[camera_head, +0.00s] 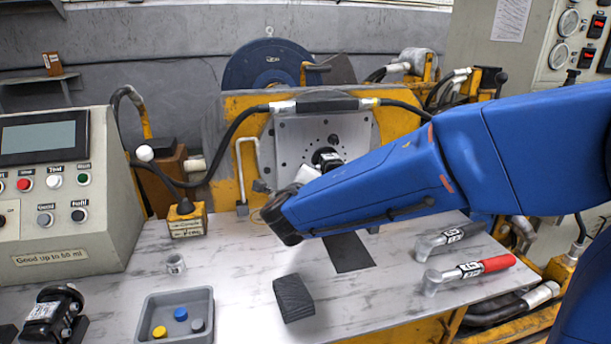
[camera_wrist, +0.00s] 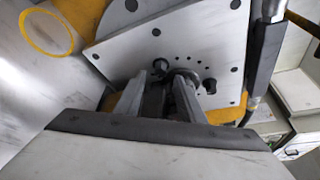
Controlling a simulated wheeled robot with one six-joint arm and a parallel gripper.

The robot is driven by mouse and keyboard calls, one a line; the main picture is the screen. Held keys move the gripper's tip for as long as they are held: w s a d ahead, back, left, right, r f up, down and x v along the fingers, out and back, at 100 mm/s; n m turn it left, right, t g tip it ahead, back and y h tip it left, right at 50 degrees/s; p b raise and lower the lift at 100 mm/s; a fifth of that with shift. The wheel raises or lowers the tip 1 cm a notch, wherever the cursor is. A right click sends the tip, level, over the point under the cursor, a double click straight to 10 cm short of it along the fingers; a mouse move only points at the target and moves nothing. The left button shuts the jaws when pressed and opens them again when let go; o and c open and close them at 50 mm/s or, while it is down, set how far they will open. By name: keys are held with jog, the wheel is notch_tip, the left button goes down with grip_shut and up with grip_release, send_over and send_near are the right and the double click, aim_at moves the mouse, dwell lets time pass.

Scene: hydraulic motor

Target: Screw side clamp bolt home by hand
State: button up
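A pale mounting plate (camera_head: 297,138) with bolt holes stands upright on the yellow stand. A dark round fitting (camera_head: 323,155) is at its middle. A small dark knob (camera_head: 333,139) is above it; a dark knob also shows in the wrist view (camera_wrist: 210,86). My blue arm reaches across from the right, and my gripper is mostly hidden behind it in the head view. In the wrist view, my gripper's (camera_wrist: 168,88) two fingers point at the plate (camera_wrist: 180,45), with dark parts between and beyond them. I cannot tell whether they grip anything. I cannot clearly pick out the side clamp bolt.
A grey tray (camera_head: 151,319) with coloured caps, a dark block (camera_head: 293,299) and a small metal cup (camera_head: 176,264) are on the bench. A red-handled tool (camera_head: 485,265) and a dark-handled one (camera_head: 450,237) lie at right. A control box (camera_head: 70,215) stands left. Hoses surround the plate.

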jog(key=d+v, duration=0.1)
jog(key=v, duration=1.2)
jog(key=shift+s+a, duration=0.2)
jog(key=shift+a, duration=0.25)
jog(key=shift+r, duration=0.1)
